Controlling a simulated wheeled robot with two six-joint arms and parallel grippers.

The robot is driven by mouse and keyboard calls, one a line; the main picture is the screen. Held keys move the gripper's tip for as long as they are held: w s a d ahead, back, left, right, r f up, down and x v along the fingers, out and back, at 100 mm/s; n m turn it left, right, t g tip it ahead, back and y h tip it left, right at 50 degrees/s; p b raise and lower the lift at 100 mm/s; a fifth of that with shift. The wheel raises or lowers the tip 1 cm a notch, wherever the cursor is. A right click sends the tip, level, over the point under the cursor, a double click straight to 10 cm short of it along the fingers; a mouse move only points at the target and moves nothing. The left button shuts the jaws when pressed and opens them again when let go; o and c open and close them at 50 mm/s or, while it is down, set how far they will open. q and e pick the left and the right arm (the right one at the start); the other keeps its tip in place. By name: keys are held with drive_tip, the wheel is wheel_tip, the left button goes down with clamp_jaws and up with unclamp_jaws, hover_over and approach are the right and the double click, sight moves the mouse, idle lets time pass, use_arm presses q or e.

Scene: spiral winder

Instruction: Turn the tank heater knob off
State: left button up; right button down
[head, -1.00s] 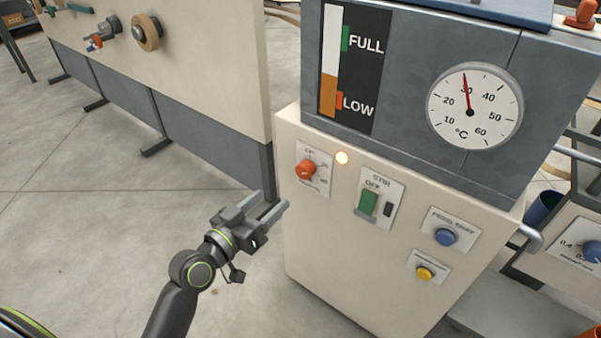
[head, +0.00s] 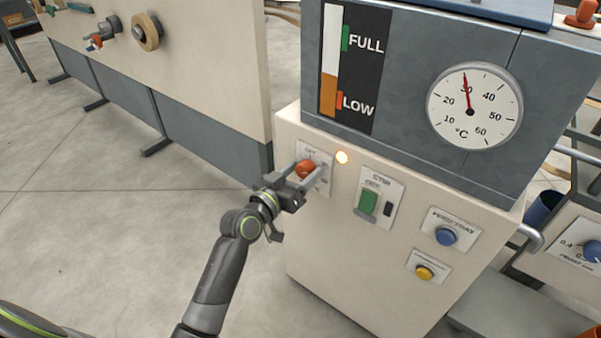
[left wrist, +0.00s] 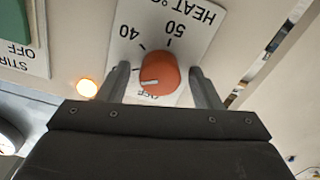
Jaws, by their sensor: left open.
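The orange-red heater knob (head: 306,167) sits on a white plate (head: 327,160) at the upper left of the cream cabinet front. My left gripper (head: 309,171) is at the plate, open, with one finger on each side of the knob. In the left wrist view the knob (left wrist: 158,73) lies between the two spread fingers, with a gap visible on both sides. Its white mark points left in that picture, between the 40 and the OFF label below. A small lamp (head: 342,157) beside the plate glows orange. My right gripper is not in view.
A green STIR switch (head: 368,202) is right of the knob, with blue (head: 445,237) and yellow (head: 424,272) buttons lower right. The dial gauge (head: 475,107) above reads about 30. Open floor lies left of the cabinet.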

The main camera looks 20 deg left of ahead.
use_arm(q)
drive_tip(key=c, duration=1)
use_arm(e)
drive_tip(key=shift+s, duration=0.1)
use_arm(q)
drive_tip(key=shift+r+n+p, duration=0.1)
drive_tip(key=shift+n+p, duration=0.2)
drive_tip(key=shift+n, duration=0.1)
drive_tip(key=shift+n+p, duration=0.35)
drive_tip(key=shift+n, duration=0.65)
drive_tip(key=n+p, duration=0.2)
drive_tip(key=n, duration=0.3)
drive_tip(key=shift+p, duration=0.4)
drive_tip(key=shift+a+n+p, duration=0.1)
drive_tip(key=shift+n+p, duration=0.55)
drive_tip(key=shift+n, duration=1.55)
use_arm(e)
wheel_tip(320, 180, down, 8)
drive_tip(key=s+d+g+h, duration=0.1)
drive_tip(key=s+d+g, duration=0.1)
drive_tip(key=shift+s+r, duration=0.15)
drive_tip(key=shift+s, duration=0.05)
